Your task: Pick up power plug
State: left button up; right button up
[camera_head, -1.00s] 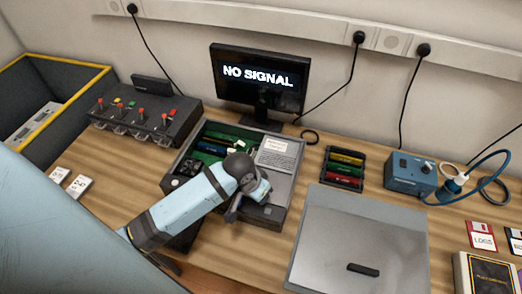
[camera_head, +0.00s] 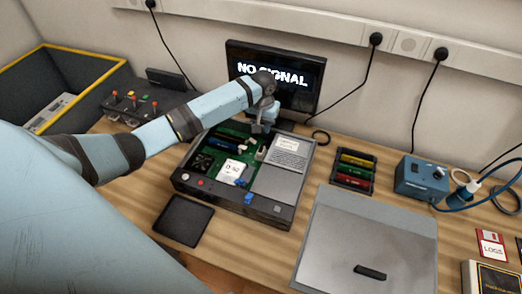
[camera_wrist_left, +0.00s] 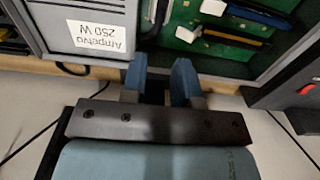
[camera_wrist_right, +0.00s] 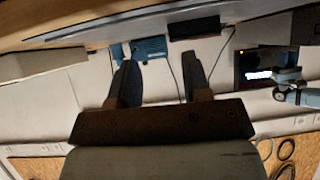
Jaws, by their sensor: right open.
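My left gripper (camera_head: 262,128) is above the back edge of the open computer case (camera_head: 283,212), in front of the monitor. In the left wrist view its two blue fingers (camera_wrist_left: 160,82) stand apart with a narrow, dark gap; I cannot tell whether anything is held there. The power supply (camera_wrist_left: 97,35), labelled 250 W, lies just beyond them to the left. Black wall plugs (camera_head: 441,54) sit in the rail, with cables hanging down. A blue and white plug (camera_head: 467,188) lies beside the blue box (camera_head: 420,178). My right gripper (camera_wrist_right: 160,88) is open and empty.
The monitor (camera_head: 275,80) stands close behind the left gripper. A rack of coloured modules (camera_head: 354,170) and a grey panel (camera_head: 365,240) lie right of the case. A dark flat panel (camera_head: 183,220) lies in front. A black cable loop (camera_head: 321,137) rests behind the case.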

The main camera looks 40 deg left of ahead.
pick_arm(q)
send_over(262, 147)
jog(key=f, duration=0.4)
jog(key=shift+w+a+f, duration=0.15)
jog(key=shift+w+f, duration=0.15)
jog(key=f, duration=0.2)
jog(key=s+f, duration=0.1)
jog(key=f, duration=0.1)
jog(key=shift+p, duration=0.3)
jog(key=shift+w+f, duration=0.1)
jog(key=shift+f, duration=0.5)
grip_shut()
